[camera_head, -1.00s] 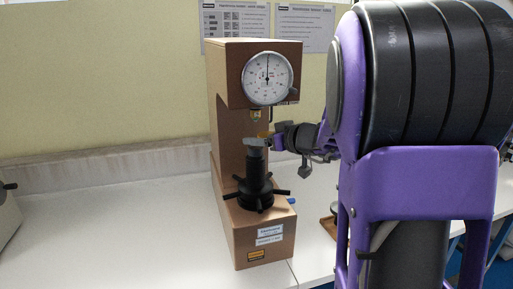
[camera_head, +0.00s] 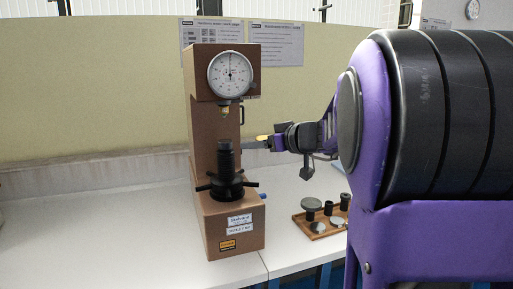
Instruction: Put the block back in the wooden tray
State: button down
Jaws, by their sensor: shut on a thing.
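My gripper (camera_head: 263,142) is just right of the hardness tester (camera_head: 228,160), at about the height of the top of its black post (camera_head: 225,160). It is shut on a small grey piece, which I take to be the block (camera_head: 251,145). A small yellow part shows at the gripper's tip, and fine detail there is too small to tell. The wooden tray (camera_head: 312,236) lies on the table to the right, below my gripper. It holds round grey discs and dark cylinders, and my arm is close to its right side.
The tester's dial (camera_head: 230,74) and indenter (camera_head: 225,110) are above the post, and black handles (camera_head: 226,188) stick out around its base. The white table (camera_head: 120,230) is clear on the left. My large arm covers the right of the view.

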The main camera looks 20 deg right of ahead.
jog(key=shift+s+d, duration=0.1)
jog(key=shift+s, duration=0.1)
jog(key=s+a+f+n+g+y, duration=0.2)
jog(key=s+a+f, duration=0.1)
jog(key=f, duration=0.8)
jog(key=s+a+f+n+g+y, duration=0.1)
jog(key=s+a+f+n+y, duration=0.2)
jog(key=f, duration=0.8)
jog(key=s+a+f+n+g+y, duration=0.1)
jog(key=s+a+f+g, duration=0.2)
jog(key=f, duration=0.8)
jog(key=w+d+r+m+t+h, duration=0.2)
jog(key=w+d+r, duration=0.1)
jog(key=r, duration=0.8)
jog(key=w+d+r+m+t+h, duration=0.2)
jog(key=w+d+r, duration=0.1)
jog(key=r, duration=0.8)
jog(key=w+d+r+m+t+h, duration=0.2)
jog(key=w+d+r, duration=0.1)
jog(key=r, duration=0.8)
jog(key=shift+r, duration=0.1)
